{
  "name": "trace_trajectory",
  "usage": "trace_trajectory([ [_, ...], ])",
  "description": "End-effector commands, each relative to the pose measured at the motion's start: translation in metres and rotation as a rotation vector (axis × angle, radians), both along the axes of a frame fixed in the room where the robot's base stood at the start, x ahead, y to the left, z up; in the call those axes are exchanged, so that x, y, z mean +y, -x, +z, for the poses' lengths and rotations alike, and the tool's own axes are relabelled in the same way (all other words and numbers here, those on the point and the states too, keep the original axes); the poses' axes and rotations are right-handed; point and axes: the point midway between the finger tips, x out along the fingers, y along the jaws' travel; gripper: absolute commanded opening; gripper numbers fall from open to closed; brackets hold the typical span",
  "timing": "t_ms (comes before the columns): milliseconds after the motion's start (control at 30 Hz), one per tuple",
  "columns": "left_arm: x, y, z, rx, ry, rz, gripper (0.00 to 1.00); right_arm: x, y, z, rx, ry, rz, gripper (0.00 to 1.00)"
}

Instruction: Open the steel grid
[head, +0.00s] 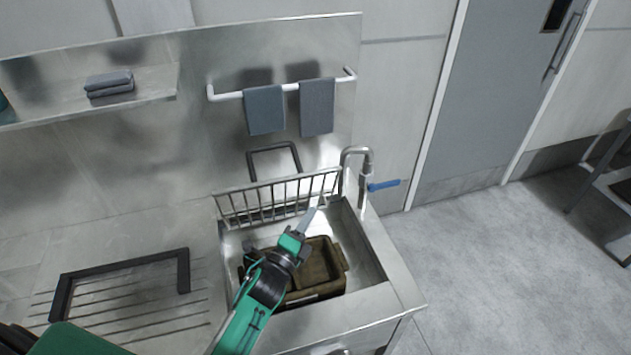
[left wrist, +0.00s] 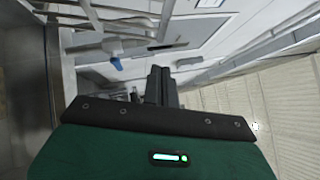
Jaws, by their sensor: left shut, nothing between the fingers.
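The steel grid (head: 277,201) stands raised along the back of the sink, its bars upright or nearly so. A dark handle (head: 274,148) rises behind its top rail. My left gripper (head: 310,215) is over the sink, in front of the grid's right part, with its fingers together and empty. I cannot tell whether the fingertips touch the grid. In the left wrist view the closed fingers (left wrist: 161,84) point away from the camera. My right gripper is not in view.
A brown bin (head: 325,262) sits in the sink (head: 372,300), partly hidden by my left arm. A tap with a blue lever (head: 384,185) stands at the right back corner. A dark frame (head: 125,265) is on the ribbed drainboard. Two towels hang above.

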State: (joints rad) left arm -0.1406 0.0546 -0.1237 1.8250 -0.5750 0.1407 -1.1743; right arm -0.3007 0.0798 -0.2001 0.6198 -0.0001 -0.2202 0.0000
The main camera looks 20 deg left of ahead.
Motion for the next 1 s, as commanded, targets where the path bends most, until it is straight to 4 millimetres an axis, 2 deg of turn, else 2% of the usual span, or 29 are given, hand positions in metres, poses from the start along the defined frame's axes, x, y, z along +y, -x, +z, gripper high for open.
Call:
trace_trajectory([
  [33,-0.003,-0.01,0.008,-0.002,0.002,0.0,0.0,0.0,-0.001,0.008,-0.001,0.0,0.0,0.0],
  [300,-0.013,-0.057,0.017,0.001,0.002,0.0,0.0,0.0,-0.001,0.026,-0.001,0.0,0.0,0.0],
  [433,0.001,-0.072,0.024,0.001,-0.001,0.0,0.0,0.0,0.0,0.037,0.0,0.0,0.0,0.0],
  [633,0.008,-0.083,0.025,0.001,0.001,0.0,0.0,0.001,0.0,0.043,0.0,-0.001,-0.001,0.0],
  [1000,0.01,-0.084,0.025,0.0,0.001,0.0,0.0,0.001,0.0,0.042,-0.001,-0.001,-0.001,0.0],
])
